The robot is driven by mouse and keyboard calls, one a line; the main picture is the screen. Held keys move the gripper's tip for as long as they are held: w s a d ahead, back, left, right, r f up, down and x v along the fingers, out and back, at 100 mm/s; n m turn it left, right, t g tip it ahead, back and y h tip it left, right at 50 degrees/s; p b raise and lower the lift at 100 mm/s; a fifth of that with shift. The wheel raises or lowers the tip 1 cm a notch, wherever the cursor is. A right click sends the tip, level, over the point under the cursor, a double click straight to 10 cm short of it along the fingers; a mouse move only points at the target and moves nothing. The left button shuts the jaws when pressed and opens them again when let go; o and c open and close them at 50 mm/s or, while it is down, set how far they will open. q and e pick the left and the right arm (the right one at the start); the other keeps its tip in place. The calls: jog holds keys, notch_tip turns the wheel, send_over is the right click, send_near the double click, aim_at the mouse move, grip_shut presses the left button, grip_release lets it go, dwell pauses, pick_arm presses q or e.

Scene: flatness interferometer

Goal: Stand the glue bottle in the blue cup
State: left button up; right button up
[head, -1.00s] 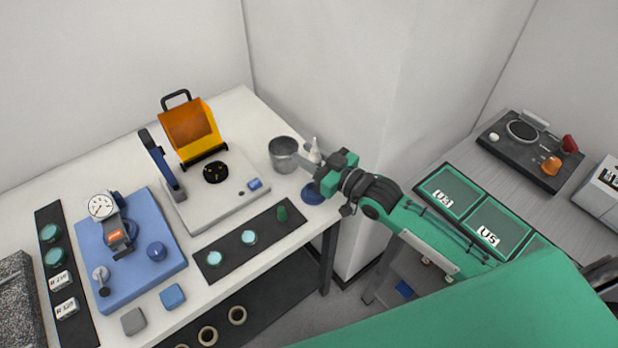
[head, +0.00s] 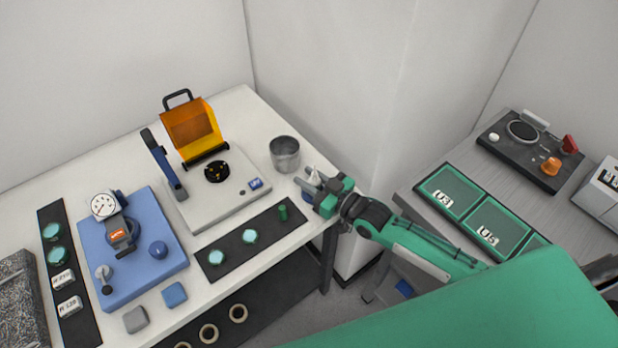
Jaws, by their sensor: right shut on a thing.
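The white glue bottle (head: 313,174) has its pointed tip up and stands about upright between the fingers of my right gripper (head: 309,184), which is shut on it. The blue cup (head: 306,196) is at the right end of the white table, directly under and behind the gripper; only a small bit of its blue shows. The bottle's lower part is hidden by the fingers, so I cannot tell whether its base is inside the cup or touches it. My left gripper is not in view.
A grey metal pot (head: 285,154) stands close behind the right gripper. A dark strip (head: 268,228) with green discs and a small green peg (head: 283,212) lies in front. The instrument with the orange shield (head: 193,128) is farther left. A wall rises just right of the table (head: 246,108).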

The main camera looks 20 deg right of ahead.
jog(key=o, duration=1)
jog(key=shift+c, duration=0.2)
jog(key=shift+r, duration=0.2)
jog(key=b+v, duration=0.2)
jog(key=v, duration=1)
jog(key=shift+f, duration=0.1)
